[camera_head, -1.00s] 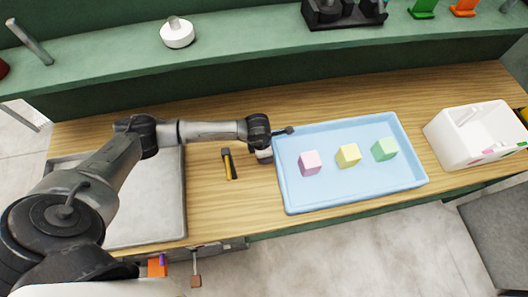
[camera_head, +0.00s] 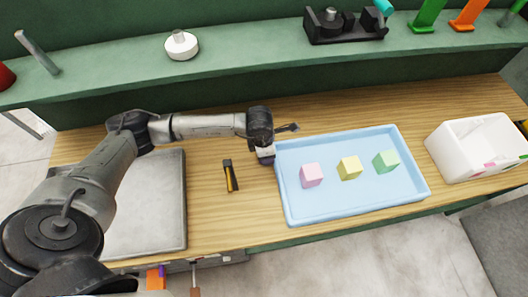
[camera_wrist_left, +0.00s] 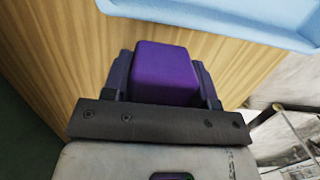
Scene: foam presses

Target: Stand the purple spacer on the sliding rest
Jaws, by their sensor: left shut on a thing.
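My left gripper (camera_wrist_left: 160,85) is shut on the purple spacer (camera_wrist_left: 165,72), a dark purple block with rounded edges that sits between the two fingers in the left wrist view. In the head view this gripper (camera_head: 266,156) is over the wooden bench, beside the left edge of the blue tray. The spacer cannot be made out there. I cannot tell for sure which thing is the sliding rest. My right gripper is not in view.
The blue tray (camera_head: 300,213) holds pink (camera_head: 311,175), yellow (camera_head: 349,168) and green (camera_head: 386,161) cubes. A black-and-yellow tool (camera_head: 230,176) lies left of it. A grey plate (camera_head: 160,215) is further left, a white bin (camera_head: 450,167) right. A green shelf (camera_head: 250,60) runs behind.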

